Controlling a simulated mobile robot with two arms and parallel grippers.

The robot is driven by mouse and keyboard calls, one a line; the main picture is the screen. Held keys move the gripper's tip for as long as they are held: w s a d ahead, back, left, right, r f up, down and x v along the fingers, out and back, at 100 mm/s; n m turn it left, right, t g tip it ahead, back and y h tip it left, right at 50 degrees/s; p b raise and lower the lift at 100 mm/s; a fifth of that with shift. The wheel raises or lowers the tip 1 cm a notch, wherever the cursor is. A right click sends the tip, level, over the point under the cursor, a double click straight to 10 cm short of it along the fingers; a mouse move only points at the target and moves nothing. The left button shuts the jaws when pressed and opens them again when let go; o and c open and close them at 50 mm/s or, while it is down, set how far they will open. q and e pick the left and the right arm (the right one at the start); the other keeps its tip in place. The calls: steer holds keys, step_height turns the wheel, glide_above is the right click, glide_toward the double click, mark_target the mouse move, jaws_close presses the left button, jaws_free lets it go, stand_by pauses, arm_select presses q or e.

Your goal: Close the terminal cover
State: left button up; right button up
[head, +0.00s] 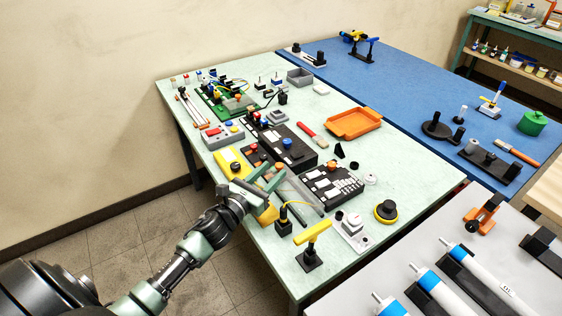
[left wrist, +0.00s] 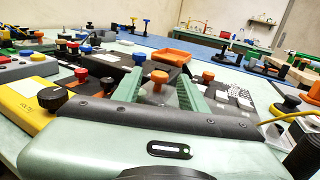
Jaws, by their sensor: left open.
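My left gripper (head: 268,181) reaches over the front left edge of the pale green bench, its green fingers apart and empty. In the left wrist view, its two fingers (left wrist: 158,90) stand on either side of an orange knob (left wrist: 159,77), which lies beyond them; contact cannot be told. A greyish, see-through panel (head: 301,195) lies just right of the fingers in the head view; it may be the terminal cover, but I cannot tell its hinge or exact angle. A black block with white parts (head: 345,185) is right of it. My right gripper is not in view.
A yellow meter (head: 229,163) is close left of the gripper, and a black unit with a blue knob (head: 287,143) is behind. A yellow-topped stand (head: 312,240) and a black post with a yellow wire (head: 283,222) are at the front. An orange tray (head: 354,123) lies farther back.

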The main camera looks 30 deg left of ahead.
mark_target(277, 167)
arm_select(q)
steer(key=w, duration=0.2)
steer(key=shift+w+d, duration=0.25)
steer(key=shift+w, duration=0.95)
steer(key=c, duration=0.9)
jaws_close()
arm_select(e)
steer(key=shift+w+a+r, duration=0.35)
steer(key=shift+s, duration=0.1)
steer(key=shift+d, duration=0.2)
